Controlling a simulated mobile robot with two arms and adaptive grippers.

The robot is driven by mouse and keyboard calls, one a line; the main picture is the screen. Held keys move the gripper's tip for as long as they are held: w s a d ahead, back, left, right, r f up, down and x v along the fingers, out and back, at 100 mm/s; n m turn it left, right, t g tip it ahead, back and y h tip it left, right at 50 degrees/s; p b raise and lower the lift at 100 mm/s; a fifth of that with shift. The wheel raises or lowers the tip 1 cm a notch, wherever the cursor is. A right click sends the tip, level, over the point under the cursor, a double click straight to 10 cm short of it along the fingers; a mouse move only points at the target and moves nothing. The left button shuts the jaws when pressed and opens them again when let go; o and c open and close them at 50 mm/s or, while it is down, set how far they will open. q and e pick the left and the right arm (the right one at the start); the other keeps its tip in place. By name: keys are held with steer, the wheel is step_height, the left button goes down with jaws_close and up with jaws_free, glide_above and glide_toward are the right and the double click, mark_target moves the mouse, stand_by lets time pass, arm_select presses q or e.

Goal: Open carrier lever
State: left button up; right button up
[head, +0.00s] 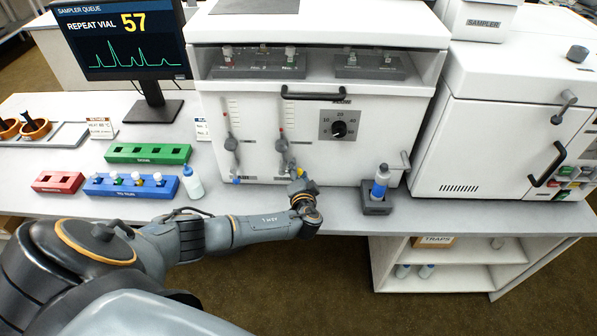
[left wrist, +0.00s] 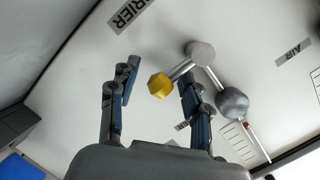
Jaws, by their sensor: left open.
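The lever with a yellow knob (left wrist: 160,86) shows in the left wrist view as a short silver rod running from a round pivot (left wrist: 200,52) on the white instrument front. A partly hidden label (left wrist: 130,14) ending in "RRIER" is above it. The yellow knob also shows small in the head view (head: 301,172). My left gripper (left wrist: 158,76) is open, with its fingers on either side of the knob. The right finger is close to the rod; I cannot tell whether they touch. In the head view my left gripper (head: 304,190) is low in front of the instrument, hiding part of the lever.
A grey ball valve (left wrist: 232,102) sits right of the lever, near an "AIR" label (left wrist: 295,53). A squeeze bottle (head: 193,184) and blue rack (head: 104,188) stand left.

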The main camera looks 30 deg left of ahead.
arm_select(q)
steer(key=shift+c, duration=0.2)
jaws_close()
